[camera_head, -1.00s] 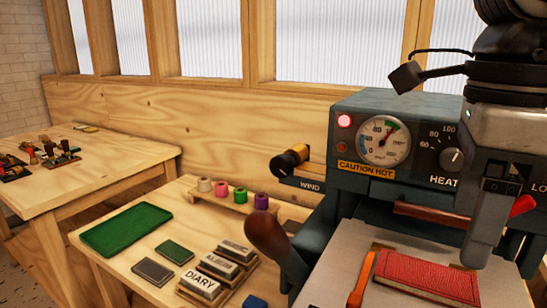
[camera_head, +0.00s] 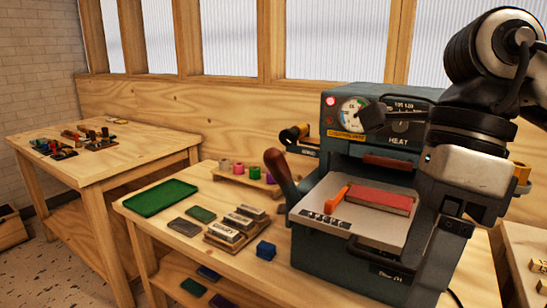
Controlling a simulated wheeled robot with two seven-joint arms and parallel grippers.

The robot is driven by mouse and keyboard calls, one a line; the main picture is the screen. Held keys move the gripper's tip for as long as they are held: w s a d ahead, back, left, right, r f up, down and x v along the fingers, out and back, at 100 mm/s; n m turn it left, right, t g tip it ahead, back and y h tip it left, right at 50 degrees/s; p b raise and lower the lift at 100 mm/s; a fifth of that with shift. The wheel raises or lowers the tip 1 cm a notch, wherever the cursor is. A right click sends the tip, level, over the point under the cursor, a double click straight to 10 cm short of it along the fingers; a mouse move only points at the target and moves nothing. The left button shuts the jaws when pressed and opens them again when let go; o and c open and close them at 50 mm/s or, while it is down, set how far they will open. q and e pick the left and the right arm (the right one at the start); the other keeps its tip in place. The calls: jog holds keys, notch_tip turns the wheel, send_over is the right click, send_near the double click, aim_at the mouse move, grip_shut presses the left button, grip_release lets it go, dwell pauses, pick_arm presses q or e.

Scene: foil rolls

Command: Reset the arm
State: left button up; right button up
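My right arm comes in from the right side of the head view. Its gripper (camera_head: 428,262) points down beside the right edge of the hot-stamping press, in front of it in the picture. The fingers are seen edge-on and dark, so their opening cannot be told. No held thing shows. The press (camera_head: 345,262) has a red lamp, a dial and a heat label. A red book (camera_head: 382,199) lies on its light platen (camera_head: 375,226), with an orange bar (camera_head: 334,201) at its left. My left gripper is out of view.
The wooden bench (camera_head: 150,225) holds a green tray (camera_head: 160,197), small foil rolls (camera_head: 238,168), stamp blocks (camera_head: 240,225) and a blue block (camera_head: 265,250). A second table (camera_head: 60,160) with tools stands at left. Another wooden surface (camera_head: 525,240) is at lower right. Floor shows at lower left.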

jog(key=s+a+f+g+y, duration=0.1)
jog(key=s+a+g+y, duration=0.15)
jog(key=a, duration=0.25)
jog(key=s+a+f+g+y, duration=0.1)
jog(key=a+g+y, duration=0.15)
jog(key=a, duration=0.25)
jog(key=w+a+r+m+y, duration=0.4)
jog(key=m+y, duration=0.4)
jog(key=y, duration=0.6)
jog(key=w+d+f+m+t+h, duration=0.4)
jog(key=f+m+t, duration=0.4)
jog(key=m+t, duration=0.55)
jog(key=w+d+f+m+t+h, duration=0.1)
jog(key=w+f+m+t+h, duration=0.3)
jog(key=w+f+m+t, duration=0.65)
jog(key=s+d+f+m+g+h, duration=0.2)
jog(key=s+d+f+m+h, duration=0.1)
jog(key=s+f, duration=0.3)
jog(key=s+d+f+m+g+h, duration=0.2)
jog(key=s+f+m, duration=0.4)
jog(key=f, duration=0.5)
jog(key=s+d+f+m+g+h, duration=0.2)
jog(key=s+d+f+m+h, duration=0.3)
jog(key=f, duration=0.4)
jog(key=shift+s+f+h, duration=0.2)
jog(key=shift+s+h, duration=0.3)
